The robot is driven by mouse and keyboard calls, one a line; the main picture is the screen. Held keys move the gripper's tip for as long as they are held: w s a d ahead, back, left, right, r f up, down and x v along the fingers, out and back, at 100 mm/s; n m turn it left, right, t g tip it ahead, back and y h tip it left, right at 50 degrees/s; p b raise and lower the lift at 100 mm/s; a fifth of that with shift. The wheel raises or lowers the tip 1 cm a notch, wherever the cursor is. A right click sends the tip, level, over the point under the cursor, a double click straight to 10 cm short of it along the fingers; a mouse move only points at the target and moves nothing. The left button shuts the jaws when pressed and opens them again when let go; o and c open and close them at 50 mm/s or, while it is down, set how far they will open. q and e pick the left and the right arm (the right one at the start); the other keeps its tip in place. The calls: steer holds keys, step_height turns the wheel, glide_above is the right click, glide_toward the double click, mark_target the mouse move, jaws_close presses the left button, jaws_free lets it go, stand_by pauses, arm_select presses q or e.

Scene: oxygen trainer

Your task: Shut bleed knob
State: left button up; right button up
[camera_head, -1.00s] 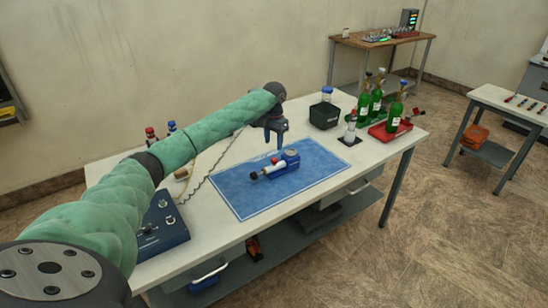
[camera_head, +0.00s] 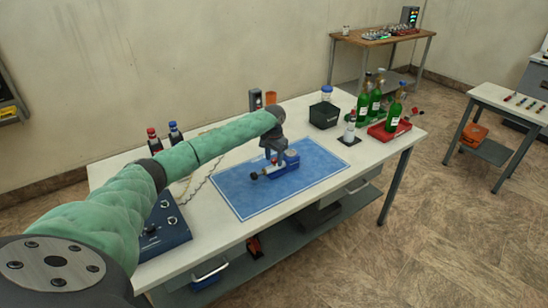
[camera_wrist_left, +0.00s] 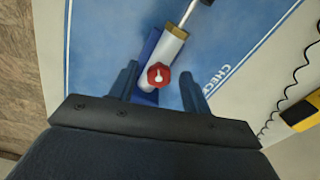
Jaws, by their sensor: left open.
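A blue device with a silver barrel (camera_head: 277,170) lies on the blue mat (camera_head: 234,191). Its black end knob (camera_head: 254,176) points left. In the left wrist view, a red knob (camera_wrist_left: 158,75) with a white mark sits on the barrel (camera_wrist_left: 168,46); I take it to be the bleed knob. My left gripper (camera_head: 274,156) is open, pointing down over the device. In the wrist view, its two fingers (camera_wrist_left: 160,84) stand on either side of the red knob, with gaps on both sides. In the head view the gripper hides part of the device. My right gripper is not in view.
A blue control box (camera_head: 166,227) stands at the table's near left, with two capped bottles (camera_head: 154,142) behind it. A black bin (camera_head: 324,115), green cylinders (camera_head: 394,115) and a red tray (camera_head: 376,131) stand to the right. The mat's right part is clear.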

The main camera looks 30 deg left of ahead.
arm_select(q)
steer(key=c, duration=1)
